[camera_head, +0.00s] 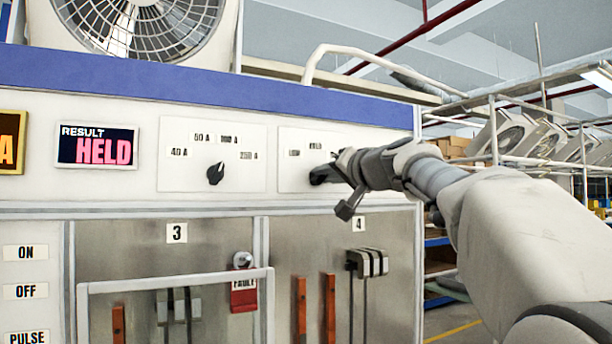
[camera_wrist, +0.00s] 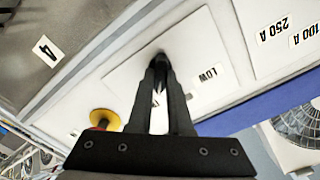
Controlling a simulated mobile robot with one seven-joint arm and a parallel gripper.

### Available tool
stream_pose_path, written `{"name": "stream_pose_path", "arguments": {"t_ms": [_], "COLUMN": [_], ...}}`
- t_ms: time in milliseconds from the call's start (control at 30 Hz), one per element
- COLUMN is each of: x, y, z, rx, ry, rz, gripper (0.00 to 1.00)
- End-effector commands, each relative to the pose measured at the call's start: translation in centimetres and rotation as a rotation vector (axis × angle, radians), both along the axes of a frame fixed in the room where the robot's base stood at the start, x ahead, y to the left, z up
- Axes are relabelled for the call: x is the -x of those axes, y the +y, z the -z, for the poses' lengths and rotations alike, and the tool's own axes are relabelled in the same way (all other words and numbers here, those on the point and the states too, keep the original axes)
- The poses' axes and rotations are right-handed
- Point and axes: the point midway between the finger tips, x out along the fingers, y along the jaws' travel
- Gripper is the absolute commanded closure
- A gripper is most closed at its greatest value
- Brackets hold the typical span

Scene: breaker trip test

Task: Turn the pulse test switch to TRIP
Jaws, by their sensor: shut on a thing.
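My gripper (camera_head: 320,176) is at the right-hand switch plate (camera_head: 290,180) on the upper panel. In the wrist view my two dark fingers (camera_wrist: 160,66) are closed around a small dark knob (camera_wrist: 160,56) on that white plate. The fingers hide most of the knob, so its pointing direction cannot be told. A LOW label (camera_wrist: 207,73) sits beside it; other labels on the plate are too small or covered to read. The RESULT display (camera_head: 96,147) reads HELD in pink.
A black range knob (camera_head: 215,174) with ampere labels is left of my gripper. Below are bay 3 with a red FAULT tag (camera_head: 244,295), a white handle frame (camera_head: 175,280) and bay 4 levers (camera_head: 367,263). A yellow-and-red button (camera_wrist: 103,118) is near my fingers. A fan (camera_head: 140,25) stands on top.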

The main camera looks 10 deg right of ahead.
Motion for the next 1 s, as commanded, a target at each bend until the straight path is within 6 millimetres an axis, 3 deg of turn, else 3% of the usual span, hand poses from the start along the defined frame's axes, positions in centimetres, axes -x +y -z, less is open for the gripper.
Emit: {"name": "stream_pose_path", "arguments": {"t_ms": [767,800,933,1000], "x": [-0.06,-0.06,-0.05,-0.04], "y": [-0.01,-0.01,-0.01,-0.02], "z": [0.19,0.19,0.15,0.13], "rx": [-0.105,-0.105,-0.104,-0.103], "ry": [0.037,0.037,0.036,0.036], "rz": [-0.001,-0.001,-0.001,-0.001], "gripper": [1.0,0.77,0.54,0.53]}}
